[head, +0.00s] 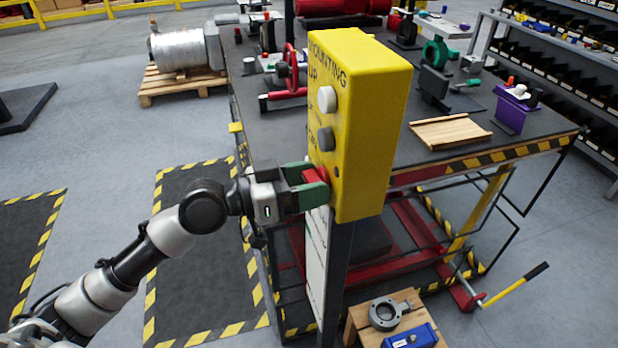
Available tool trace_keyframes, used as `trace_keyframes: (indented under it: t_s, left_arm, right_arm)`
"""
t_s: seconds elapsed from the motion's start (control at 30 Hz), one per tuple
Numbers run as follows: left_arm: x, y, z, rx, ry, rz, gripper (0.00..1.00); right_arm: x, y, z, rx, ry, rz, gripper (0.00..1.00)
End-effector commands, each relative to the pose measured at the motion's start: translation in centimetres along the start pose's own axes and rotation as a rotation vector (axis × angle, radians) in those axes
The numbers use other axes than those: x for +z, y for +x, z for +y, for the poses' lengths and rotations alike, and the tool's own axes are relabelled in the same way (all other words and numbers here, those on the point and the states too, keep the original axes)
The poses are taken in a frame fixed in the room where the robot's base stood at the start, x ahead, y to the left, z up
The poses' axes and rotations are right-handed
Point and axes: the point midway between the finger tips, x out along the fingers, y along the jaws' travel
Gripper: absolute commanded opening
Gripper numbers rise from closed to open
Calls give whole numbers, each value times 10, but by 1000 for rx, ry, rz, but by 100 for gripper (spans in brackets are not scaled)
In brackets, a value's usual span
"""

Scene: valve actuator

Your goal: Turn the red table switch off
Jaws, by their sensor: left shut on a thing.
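A yellow control box (372,125) stands upright on a dark post in the middle of the head view. Its left face carries a white knob (327,99), a dark grey knob (326,139) and, lowest, a red switch (316,174). My left gripper (310,187) comes in from the left with its green fingers at the red switch, one above and one below it. It is shut on the switch, which the fingers partly hide. The switch's exact angle cannot be told. My right gripper is not in view.
A dark workbench (445,150) with striped edges stands behind the box, bearing a wooden tray (450,132) and several valve parts. A small wooden stand with a grey ring (384,314) and a blue box (410,337) is below right. Floor to the left is mostly clear.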

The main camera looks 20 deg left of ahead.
Motion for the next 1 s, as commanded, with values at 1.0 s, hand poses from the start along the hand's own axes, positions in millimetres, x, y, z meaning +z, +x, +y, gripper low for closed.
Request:
trace_keyframes:
  t_s: [1.0]
  left_arm:
    - [1, 0, 1, -1, -540, 4, 38]
  right_arm:
    - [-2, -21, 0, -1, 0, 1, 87]
